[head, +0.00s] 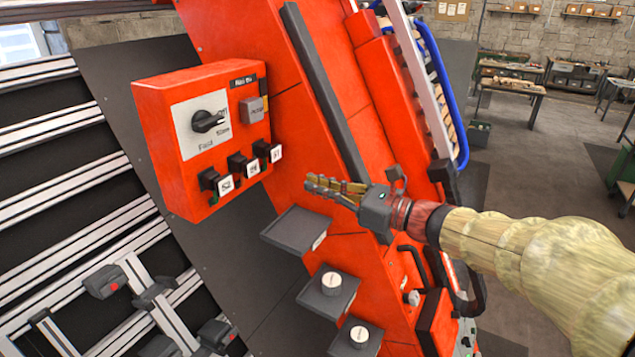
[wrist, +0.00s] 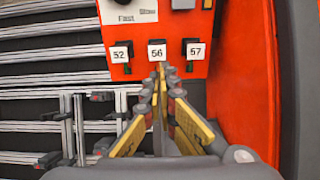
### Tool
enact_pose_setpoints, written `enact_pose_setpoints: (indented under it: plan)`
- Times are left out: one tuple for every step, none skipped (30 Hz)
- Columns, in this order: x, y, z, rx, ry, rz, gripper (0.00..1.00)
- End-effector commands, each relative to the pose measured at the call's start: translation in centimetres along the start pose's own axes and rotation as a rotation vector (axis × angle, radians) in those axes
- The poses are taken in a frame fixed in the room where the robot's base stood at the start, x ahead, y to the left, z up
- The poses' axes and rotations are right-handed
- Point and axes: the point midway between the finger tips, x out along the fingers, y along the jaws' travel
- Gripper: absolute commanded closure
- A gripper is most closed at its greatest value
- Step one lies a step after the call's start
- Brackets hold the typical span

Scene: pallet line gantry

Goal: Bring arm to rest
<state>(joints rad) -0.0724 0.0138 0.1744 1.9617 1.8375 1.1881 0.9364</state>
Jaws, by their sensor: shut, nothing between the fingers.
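My gripper (head: 337,188) reaches in from the right in the head view, with its fingers pointing left toward a red control box. In the wrist view the fingers of my gripper (wrist: 160,72) meet at the tips, shut and empty, overlapping the picture just below the middle label. The red control box (head: 168,118) carries a black rotary knob (head: 207,121) on a white plate and a row of labelled black switches (head: 238,164). In the wrist view the labels read 52, 56 and 57. In the head view a gap shows between the fingertips and the box.
Black handles (head: 470,293) stand below my forearm. Metal rails (head: 60,130) lie at the left. Open floor (head: 535,160) and workbenches (head: 513,84) are at the back right.

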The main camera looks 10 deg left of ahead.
Motion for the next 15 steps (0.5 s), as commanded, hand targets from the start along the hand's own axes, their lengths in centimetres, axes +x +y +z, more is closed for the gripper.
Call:
enact_pose_setpoints:
  plan:
    - [0.0,0.0,0.0,-0.010,0.000,0.000,1.00]
    - [0.0,0.0,0.0,-0.022,0.001,-0.001,1.00]
    - [0.0,-0.1,-0.1,-0.045,0.003,-0.003,1.00]
    - [0.0,-0.1,-0.3,-0.070,0.010,-0.003,1.00]
    - [0.0,0.1,-0.8,-0.105,0.027,0.004,1.00]
    - [-0.1,0.5,-2.0,-0.162,0.065,0.022,1.00]
    - [-0.2,0.9,-3.1,-0.202,0.098,0.039,1.00]
    - [-0.4,1.5,-4.4,-0.243,0.133,0.060,1.00]
    - [-0.8,2.3,-6.2,-0.301,0.182,0.094,1.00]
    - [-1.2,3.0,-7.5,-0.346,0.220,0.122,1.00]
    - [-1.7,3.7,-8.7,-0.396,0.257,0.153,1.00]
    - [-2.5,4.8,-10.2,-0.465,0.305,0.198,1.00]
    - [-3.3,5.6,-11.4,-0.519,0.342,0.233,1.00]
    - [-4.1,6.4,-12.6,-0.577,0.378,0.270,1.00]
    - [-5.4,7.6,-14.3,-0.656,0.427,0.325,1.00]
